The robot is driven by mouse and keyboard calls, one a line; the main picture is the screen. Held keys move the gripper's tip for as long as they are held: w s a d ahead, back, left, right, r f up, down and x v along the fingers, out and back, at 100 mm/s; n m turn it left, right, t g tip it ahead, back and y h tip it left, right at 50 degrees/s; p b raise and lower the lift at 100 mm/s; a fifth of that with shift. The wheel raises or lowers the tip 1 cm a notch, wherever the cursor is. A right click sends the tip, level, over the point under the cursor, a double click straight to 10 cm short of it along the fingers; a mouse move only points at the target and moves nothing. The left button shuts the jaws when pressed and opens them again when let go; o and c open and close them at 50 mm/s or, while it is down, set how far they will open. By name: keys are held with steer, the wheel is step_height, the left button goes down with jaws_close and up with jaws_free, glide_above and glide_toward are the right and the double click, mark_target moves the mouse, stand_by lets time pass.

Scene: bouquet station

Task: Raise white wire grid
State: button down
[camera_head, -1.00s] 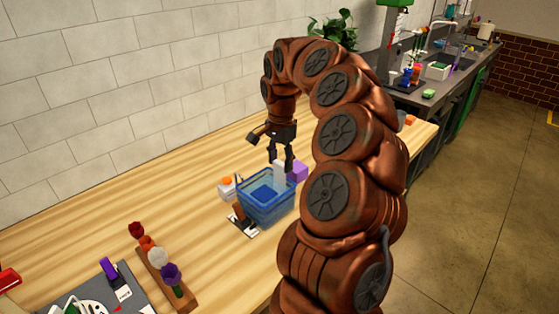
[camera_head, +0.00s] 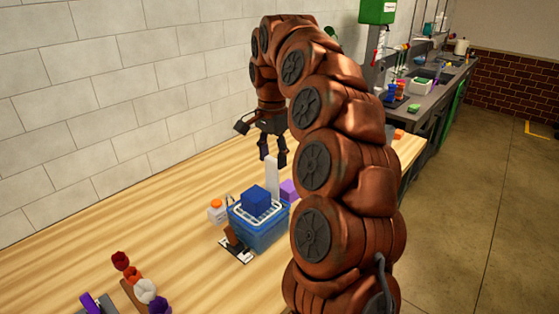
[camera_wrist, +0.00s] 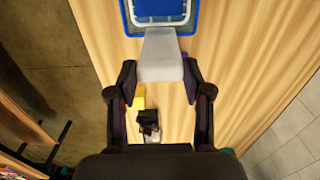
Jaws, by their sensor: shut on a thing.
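The white wire grid (camera_head: 240,213) sits level at about the top of the blue bin (camera_head: 262,241), with a dark blue block (camera_head: 256,200) on it. Its tall white handle (camera_head: 272,180) rises at the back right. My gripper (camera_head: 273,160) points down and is shut on the top of this handle. In the wrist view my gripper (camera_wrist: 160,73) has one finger on each side of the handle (camera_wrist: 160,58). Part of the grid (camera_wrist: 160,20) and the bin's blue rim (camera_wrist: 127,18) show at the top there.
A purple block (camera_head: 288,190) stands close behind the bin. A white jar with an orange lid (camera_head: 217,210) and a brown item on a card (camera_head: 235,245) are at its left. Flower heads (camera_head: 146,290) are at the front left. The wooden table between is clear.

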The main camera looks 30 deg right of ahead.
steer(key=shift+r, duration=0.3)
steer(key=c, duration=0.7)
jaws_free()
steer(key=shift+s+r, duration=0.1)
steer(key=shift+o, duration=1.1)
steer(key=shift+f, duration=0.2)
